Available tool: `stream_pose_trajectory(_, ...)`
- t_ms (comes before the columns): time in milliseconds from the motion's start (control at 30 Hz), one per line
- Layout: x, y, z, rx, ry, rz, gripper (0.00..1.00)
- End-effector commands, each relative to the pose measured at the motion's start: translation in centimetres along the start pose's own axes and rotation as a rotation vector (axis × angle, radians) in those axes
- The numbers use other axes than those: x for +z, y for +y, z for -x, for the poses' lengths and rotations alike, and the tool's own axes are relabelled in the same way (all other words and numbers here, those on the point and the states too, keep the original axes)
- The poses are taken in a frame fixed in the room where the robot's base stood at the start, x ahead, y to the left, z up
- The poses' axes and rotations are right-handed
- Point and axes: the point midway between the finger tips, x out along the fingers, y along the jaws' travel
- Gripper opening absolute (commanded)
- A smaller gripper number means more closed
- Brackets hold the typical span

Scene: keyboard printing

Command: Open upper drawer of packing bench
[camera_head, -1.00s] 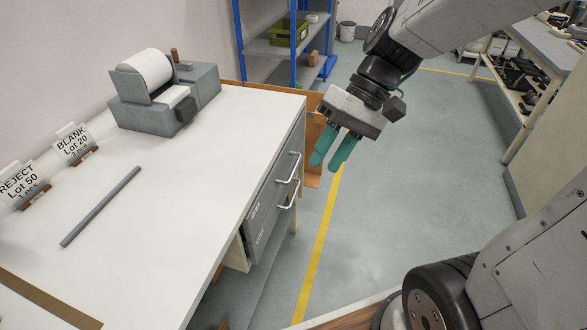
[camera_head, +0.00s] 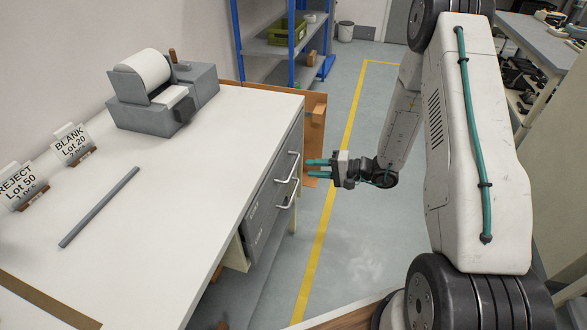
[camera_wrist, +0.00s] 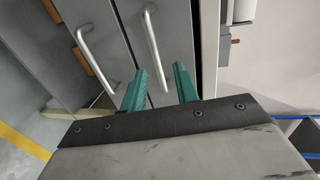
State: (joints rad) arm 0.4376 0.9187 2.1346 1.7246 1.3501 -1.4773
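The packing bench (camera_head: 150,225) has a grey drawer block (camera_head: 262,210) on its right side. The upper drawer's metal bar handle (camera_head: 288,167) and the lower drawer's handle (camera_head: 291,193) stick out from the fronts. Both drawers look closed. My gripper (camera_head: 309,168) points left at the drawer fronts, just right of the upper handle. In the wrist view its two green fingers (camera_wrist: 160,75) are apart and empty. The upper handle (camera_wrist: 155,45) lies in line with the gap between them there; whether it is between the fingertips in depth I cannot tell. The lower handle (camera_wrist: 95,50) is farther left.
On the bench top are a grey label printer (camera_head: 165,95), lot signs (camera_head: 72,145) and a grey rod (camera_head: 98,208). A blue shelf rack (camera_head: 290,45) stands behind. The floor right of the drawers, with a yellow line (camera_head: 325,215), is clear.

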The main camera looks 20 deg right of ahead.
Motion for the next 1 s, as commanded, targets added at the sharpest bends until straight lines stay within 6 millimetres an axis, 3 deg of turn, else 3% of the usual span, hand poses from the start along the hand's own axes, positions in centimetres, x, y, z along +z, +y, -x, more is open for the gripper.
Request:
stream_pose_trajectory(167,-0.2,0.8,-1.2,-0.001,0.017,-0.001,0.3)
stream_pose_trajectory(533,-0.3,0.7,-6.8,-0.001,0.016,-0.001,0.3)
stream_pose_trajectory(933,-0.4,0.7,-7.8,-0.001,0.017,-0.002,0.3)
stream_pose_trajectory(1000,-0.4,0.7,-7.8,-0.001,0.017,-0.002,0.14)
